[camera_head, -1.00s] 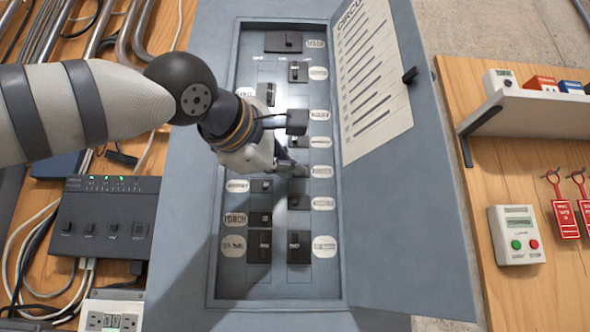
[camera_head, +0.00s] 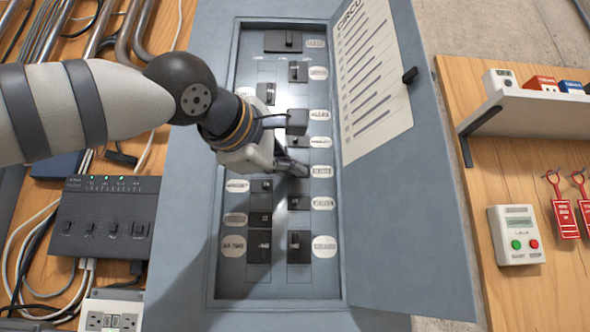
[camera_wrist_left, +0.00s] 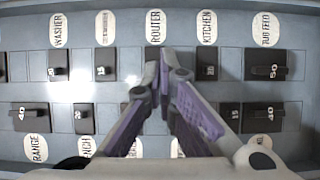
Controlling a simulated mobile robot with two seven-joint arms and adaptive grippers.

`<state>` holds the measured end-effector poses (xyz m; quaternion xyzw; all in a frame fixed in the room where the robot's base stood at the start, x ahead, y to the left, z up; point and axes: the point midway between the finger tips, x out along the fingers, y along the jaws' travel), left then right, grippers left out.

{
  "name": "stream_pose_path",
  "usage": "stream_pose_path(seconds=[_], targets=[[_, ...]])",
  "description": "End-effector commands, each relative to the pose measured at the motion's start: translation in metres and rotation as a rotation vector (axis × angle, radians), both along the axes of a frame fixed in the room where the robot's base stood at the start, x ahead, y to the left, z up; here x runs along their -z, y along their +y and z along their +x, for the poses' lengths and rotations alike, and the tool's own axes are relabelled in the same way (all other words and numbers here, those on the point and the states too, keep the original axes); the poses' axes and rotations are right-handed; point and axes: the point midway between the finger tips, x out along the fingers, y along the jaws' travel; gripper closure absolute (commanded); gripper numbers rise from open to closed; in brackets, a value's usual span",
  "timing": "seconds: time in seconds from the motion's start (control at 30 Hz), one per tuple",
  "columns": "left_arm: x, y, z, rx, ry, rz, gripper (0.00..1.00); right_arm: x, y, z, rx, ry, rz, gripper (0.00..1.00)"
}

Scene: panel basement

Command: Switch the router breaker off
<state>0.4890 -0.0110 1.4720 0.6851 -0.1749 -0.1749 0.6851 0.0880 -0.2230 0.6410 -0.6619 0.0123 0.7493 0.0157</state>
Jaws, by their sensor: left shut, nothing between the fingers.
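The open grey breaker panel (camera_head: 225,290) fills the middle of the head view. The router label (camera_wrist_left: 156,24) shows in the left wrist view, and beside my fingertips in the head view (camera_head: 321,171). The router breaker (camera_wrist_left: 152,52) is below that label and mostly hidden by my fingers, so its handle position cannot be told. My left gripper (camera_head: 300,170) is shut and empty, with its tips at this breaker in the right column. In the left wrist view the tips (camera_wrist_left: 166,58) meet over the breaker; whether they touch it cannot be told. My right gripper is not in view.
The kitchen breaker (camera_wrist_left: 207,66) and a breaker marked 15 (camera_wrist_left: 104,66) sit close on either side. The panel door (camera_head: 420,210) stands open at right. A black box with green lights (camera_head: 108,215) is at left. A shelf (camera_head: 530,110) is at far right.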

Motion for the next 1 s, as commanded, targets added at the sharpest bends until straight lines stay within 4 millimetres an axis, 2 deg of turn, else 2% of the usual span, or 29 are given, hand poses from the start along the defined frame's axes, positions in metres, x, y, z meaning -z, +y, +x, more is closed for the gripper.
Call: stream_pose_path(seconds=[1.0], targets=[[0.000, -0.015, 0.000, 0.001, -0.001, 0.000, 1.00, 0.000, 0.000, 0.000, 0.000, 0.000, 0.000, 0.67]])
